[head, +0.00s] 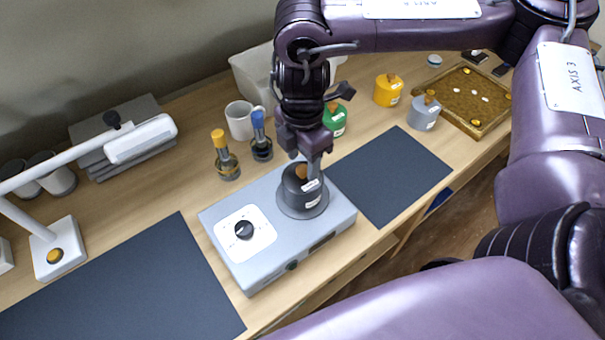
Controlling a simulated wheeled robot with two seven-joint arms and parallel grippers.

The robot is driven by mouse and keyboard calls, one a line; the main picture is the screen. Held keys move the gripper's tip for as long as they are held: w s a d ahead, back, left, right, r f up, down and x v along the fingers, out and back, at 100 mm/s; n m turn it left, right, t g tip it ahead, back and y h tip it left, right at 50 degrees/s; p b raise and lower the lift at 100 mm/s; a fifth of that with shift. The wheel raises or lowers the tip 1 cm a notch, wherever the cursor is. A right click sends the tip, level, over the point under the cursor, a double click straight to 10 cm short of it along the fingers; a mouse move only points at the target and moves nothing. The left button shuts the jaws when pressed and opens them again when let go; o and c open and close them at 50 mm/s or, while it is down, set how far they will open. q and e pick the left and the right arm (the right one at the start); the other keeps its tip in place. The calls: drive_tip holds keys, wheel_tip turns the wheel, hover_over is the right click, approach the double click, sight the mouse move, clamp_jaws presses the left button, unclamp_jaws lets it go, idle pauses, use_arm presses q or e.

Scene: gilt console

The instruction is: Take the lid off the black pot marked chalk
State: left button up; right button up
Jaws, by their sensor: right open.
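A black pot (301,194) with a pale label stands on the round plate of a grey heater box (275,252). The label is too small to read. The pot's lid has a brown knob (302,171), and the lid looks to be on the pot. My right gripper (311,166) is open, pointing down right at the knob and partly covering it and the lid. I cannot tell whether the fingers touch the knob. My left gripper is not in view.
Green (334,120), yellow (388,90) and grey (423,113) pots stand behind. Two small bottles (227,160) and a white cup (239,120) stand behind the heater. A dark mat (390,175) at right and another (120,295) at left are bare.

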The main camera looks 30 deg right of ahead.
drive_tip(key=shift+f, duration=0.95)
drive_tip(key=shift+c, duration=0.2)
drive_tip(key=c, duration=1)
drive_tip(key=shift+r, duration=0.15)
